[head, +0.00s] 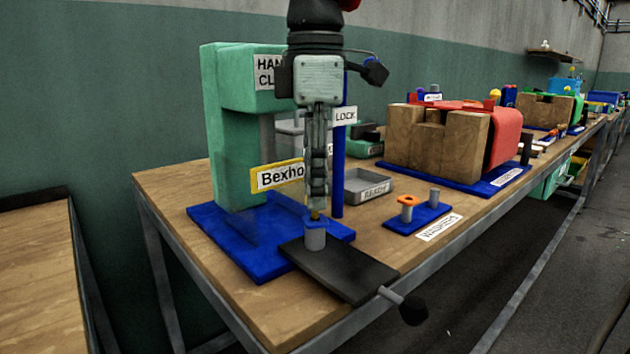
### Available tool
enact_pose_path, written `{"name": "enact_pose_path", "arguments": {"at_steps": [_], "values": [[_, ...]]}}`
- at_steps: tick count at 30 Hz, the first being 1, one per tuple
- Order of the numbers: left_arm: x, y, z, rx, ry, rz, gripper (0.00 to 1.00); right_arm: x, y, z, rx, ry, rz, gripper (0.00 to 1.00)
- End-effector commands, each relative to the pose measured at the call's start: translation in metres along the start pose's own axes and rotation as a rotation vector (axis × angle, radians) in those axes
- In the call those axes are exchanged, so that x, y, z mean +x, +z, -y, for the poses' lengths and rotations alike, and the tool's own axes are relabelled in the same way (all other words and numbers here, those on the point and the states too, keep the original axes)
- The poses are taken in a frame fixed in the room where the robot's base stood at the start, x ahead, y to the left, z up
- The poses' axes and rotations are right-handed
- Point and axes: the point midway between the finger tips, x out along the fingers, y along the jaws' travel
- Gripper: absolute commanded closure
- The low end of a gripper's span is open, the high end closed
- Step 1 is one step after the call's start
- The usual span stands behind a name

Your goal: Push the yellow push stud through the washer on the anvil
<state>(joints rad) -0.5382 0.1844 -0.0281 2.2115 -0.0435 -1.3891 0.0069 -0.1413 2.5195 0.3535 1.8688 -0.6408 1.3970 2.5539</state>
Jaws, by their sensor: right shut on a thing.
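My right gripper (317,206) comes down from the top of the view with its fingers pointing down. It is shut on the yellow push stud (315,215), of which only a small yellow bit shows below the fingertips. Directly below is the short grey anvil (315,241) on a black plate. A blue ring, seemingly the washer (322,222), lies on top of the anvil. The stud's lower end is at the ring; I cannot tell how far it is in. My left gripper is not in view.
The green hand press (228,130) stands on a blue base (245,257) close behind my gripper, with a blue post (338,165) beside it. A grey READY tray (368,187) and a blue washer rack (418,221) with an orange washer (408,200) stand to the right. A black-knobbed lever (412,307) sticks out in front.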

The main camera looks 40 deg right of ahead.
Motion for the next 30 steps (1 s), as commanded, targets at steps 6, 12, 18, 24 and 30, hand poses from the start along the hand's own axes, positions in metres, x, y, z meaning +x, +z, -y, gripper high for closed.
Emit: {"name": "enact_pose_path", "arguments": {"at_steps": [6, 12, 18, 24, 30], "values": [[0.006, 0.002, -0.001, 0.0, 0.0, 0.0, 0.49, 0.007, 0.0, 0.0, 0.0, 0.001, 0.0, 0.89], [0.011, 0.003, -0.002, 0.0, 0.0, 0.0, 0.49, 0.012, 0.0, 0.0, -0.001, 0.001, 0.0, 0.89], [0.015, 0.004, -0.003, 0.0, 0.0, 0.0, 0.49, 0.017, 0.0, 0.0, -0.001, 0.001, 0.0, 0.89], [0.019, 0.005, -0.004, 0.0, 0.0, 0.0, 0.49, 0.022, 0.0, 0.0, -0.001, 0.001, 0.0, 0.89], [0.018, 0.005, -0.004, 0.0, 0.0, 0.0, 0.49, 0.021, 0.0, 0.0, -0.001, 0.001, 0.0, 0.59]]}}
